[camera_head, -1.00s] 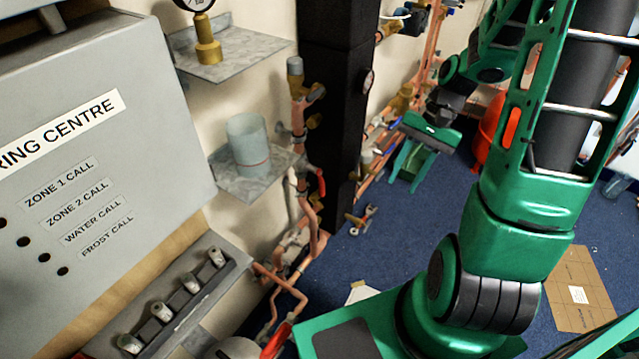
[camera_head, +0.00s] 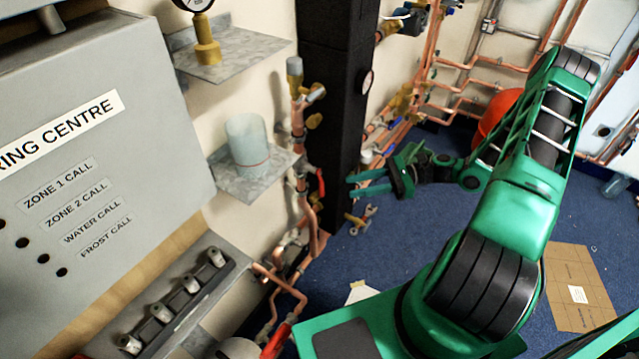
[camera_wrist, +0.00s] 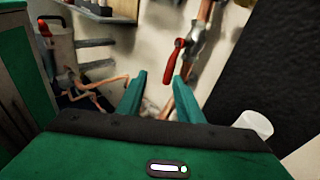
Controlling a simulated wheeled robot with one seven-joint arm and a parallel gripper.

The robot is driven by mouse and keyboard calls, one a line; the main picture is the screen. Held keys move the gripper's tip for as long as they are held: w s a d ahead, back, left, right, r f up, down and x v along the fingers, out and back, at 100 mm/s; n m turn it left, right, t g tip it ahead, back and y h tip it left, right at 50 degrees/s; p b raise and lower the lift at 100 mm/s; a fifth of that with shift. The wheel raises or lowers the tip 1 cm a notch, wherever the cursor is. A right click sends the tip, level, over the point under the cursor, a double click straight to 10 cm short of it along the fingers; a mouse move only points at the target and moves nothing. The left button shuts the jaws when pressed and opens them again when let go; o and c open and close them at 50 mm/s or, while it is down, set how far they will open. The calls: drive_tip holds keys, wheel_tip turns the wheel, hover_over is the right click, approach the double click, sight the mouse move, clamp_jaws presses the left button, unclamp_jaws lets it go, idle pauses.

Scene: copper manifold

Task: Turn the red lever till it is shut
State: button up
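The red lever (camera_head: 321,182) is on a valve of the upright copper pipe, beside the black column, and hangs roughly downward along the pipe. In the wrist view the red lever (camera_wrist: 173,61) slants just beyond the fingertips, with a metal valve body (camera_wrist: 194,43) above right of it. My gripper (camera_head: 351,186) points left toward the lever, with a gap between them. Its two fingers are apart and empty. The wrist view also shows my gripper (camera_wrist: 159,78) open, with the lever ahead near the right finger. No contact shows.
The black column (camera_head: 335,90) stands right behind the pipe. A shelf (camera_head: 250,182) with a translucent cup (camera_head: 247,143) juts out left of the lever. Another red handle (camera_head: 276,341) is low at the bottom.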

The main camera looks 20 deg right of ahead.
sight(320, 184)
drive_tip(key=w+a, duration=0.1)
drive_tip(key=a, duration=0.2)
drive_tip(key=w+a+m+t, duration=0.1)
drive_tip(key=w+a, duration=0.1)
drive_tip(key=a, duration=0.1)
drive_tip(key=w+a+m+t+y, duration=0.1)
drive_tip(key=a, duration=0.3)
drive_tip(key=shift+w+f, duration=0.1)
drive_tip(key=shift+w, duration=0.2)
drive_tip(key=shift+d, duration=0.1)
clamp_jaws()
drive_tip(key=shift+a, duration=0.2)
